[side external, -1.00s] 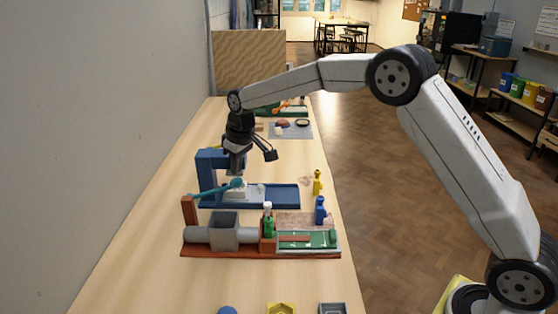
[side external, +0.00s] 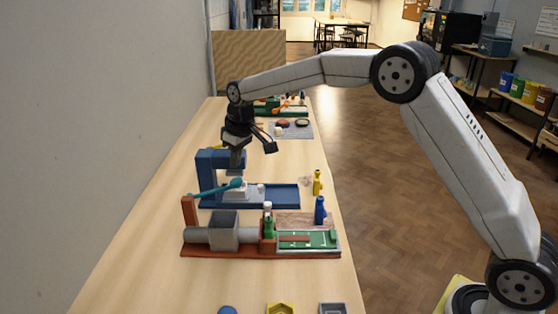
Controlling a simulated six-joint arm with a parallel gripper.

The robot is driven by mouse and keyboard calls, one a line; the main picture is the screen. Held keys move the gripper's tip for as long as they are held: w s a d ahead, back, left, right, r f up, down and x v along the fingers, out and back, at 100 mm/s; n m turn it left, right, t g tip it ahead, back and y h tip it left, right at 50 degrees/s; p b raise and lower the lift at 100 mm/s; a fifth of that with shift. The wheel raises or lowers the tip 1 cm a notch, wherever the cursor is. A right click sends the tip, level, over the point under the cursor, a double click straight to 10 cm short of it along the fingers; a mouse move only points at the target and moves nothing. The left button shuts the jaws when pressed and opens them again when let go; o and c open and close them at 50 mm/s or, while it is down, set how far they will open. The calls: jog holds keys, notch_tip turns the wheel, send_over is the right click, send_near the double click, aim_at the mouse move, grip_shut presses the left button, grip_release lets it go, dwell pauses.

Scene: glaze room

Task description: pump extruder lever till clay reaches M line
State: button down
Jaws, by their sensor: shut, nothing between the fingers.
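The extruder has a red-brown base (side external: 210,253), a grey block-shaped body (side external: 223,231) and a post (side external: 188,211) at its left. Its teal lever (side external: 215,189) slopes slightly up to the right from the post to a thicker end. A green runout board (side external: 325,244) at the right carries a reddish-brown clay strip (side external: 295,239). White marks show on the board, but I cannot read which is the M line or where the clay's tip lies against it. My gripper (side external: 237,166) points down above the lever's thick end, shut and empty, apparently clear of it.
A blue press-like stand (side external: 206,172) with a blue tray (side external: 285,196) stands just behind the lever, close to my gripper. Green (side external: 268,222), blue (side external: 320,211) and yellow bottles (side external: 317,184) stand nearby. Small shapes lie at the front edge; the bench's left side is clear.

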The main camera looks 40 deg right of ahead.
jog(key=shift+r, duration=1.55)
jog(key=shift+s, duration=0.1)
jog(key=s+d+f+m, duration=0.1)
jog(key=s+f, duration=0.2)
jog(key=s, duration=0.7)
jog(key=s+d+f+m, duration=0.1)
jog(key=s+f, duration=0.3)
jog(key=s, duration=0.6)
jog(key=s+d+f+m, duration=0.1)
jog(key=s+f, duration=0.3)
jog(key=s, duration=0.6)
jog(key=shift+s+d+f+h, duration=0.2)
jog(key=shift+s+d+h, duration=0.1)
jog(key=shift+d, duration=0.45)
jog(key=shift+w, duration=0.1)
